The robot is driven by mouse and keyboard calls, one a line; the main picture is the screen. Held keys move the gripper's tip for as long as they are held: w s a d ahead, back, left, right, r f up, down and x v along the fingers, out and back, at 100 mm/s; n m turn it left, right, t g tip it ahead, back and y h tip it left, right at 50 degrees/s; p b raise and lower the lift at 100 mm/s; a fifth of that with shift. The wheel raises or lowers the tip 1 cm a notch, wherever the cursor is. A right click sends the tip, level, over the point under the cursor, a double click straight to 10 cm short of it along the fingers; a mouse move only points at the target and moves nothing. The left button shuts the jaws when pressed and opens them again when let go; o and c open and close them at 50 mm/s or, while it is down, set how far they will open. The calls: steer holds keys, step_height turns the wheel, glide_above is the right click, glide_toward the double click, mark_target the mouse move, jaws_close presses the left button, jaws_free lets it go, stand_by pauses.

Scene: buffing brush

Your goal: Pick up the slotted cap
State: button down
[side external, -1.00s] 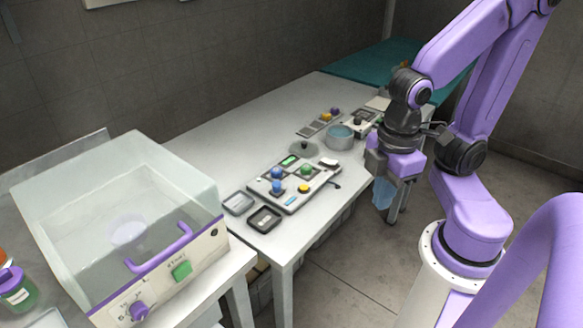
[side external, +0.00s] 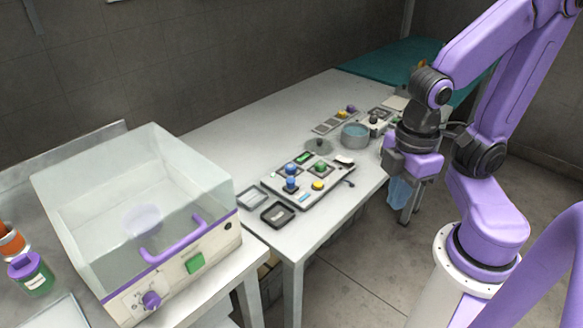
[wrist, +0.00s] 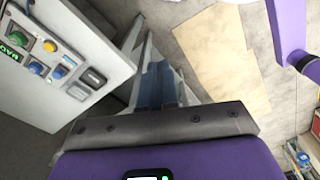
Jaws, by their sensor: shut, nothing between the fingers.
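I cannot make out with certainty which item is the slotted cap. A round grey lid with a dark knob (side external: 319,146) lies on the white table (side external: 240,135) beside a round pot (side external: 354,135), and no slot can be made out on it. My gripper (side external: 400,193) points down just off the table's right edge, above the floor, apart from everything on the table. Its bluish fingers also show in the wrist view (wrist: 158,84), together and empty.
A control panel with coloured knobs (side external: 308,180) and two small trays (side external: 278,214) occupy the table's front. A clear-hooded box with a purple handle (side external: 175,243) stands at left. Jars (side external: 30,274) sit beside it. The table's back left is clear.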

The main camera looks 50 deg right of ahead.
steer(key=c, duration=0.6)
jaws_free()
